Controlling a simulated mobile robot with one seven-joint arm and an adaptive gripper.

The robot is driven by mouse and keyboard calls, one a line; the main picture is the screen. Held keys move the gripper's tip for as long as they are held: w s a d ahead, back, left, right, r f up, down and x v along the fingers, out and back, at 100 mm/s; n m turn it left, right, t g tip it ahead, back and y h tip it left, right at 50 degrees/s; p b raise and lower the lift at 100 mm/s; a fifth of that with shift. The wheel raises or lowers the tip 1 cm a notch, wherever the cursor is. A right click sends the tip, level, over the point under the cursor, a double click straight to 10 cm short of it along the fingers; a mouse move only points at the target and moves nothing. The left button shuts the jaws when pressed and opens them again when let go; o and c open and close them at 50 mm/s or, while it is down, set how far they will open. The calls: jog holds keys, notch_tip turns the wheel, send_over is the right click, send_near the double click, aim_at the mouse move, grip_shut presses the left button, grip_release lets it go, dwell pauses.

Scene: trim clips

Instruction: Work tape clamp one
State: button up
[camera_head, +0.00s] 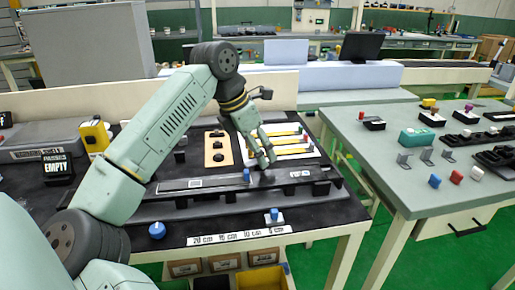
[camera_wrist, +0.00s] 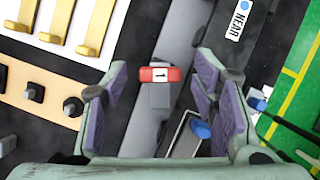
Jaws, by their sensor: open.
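Clamp one shows in the wrist view as a grey block with a red top (camera_wrist: 160,75) and a white label marked "1". It sits on a long grey rail (camera_wrist: 172,40). My gripper (camera_wrist: 166,88) is open above it, with one purple-padded finger on each side and the clamp between them in the picture. I cannot tell how far above the clamp the fingers are. In the head view my gripper (camera_head: 263,150) points down over the bench, and I cannot make out the red top there.
A blue knob (camera_wrist: 201,130) stands close to the right finger. A tan plate with black knobs (camera_wrist: 45,92) and a white board with yellow bars (camera_wrist: 90,28) lie left. A "NEAR" label (camera_wrist: 238,19) is at upper right. Another bench (camera_head: 400,190) stands right.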

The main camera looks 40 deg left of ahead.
jog(key=v, duration=1.2)
dwell(0.5)
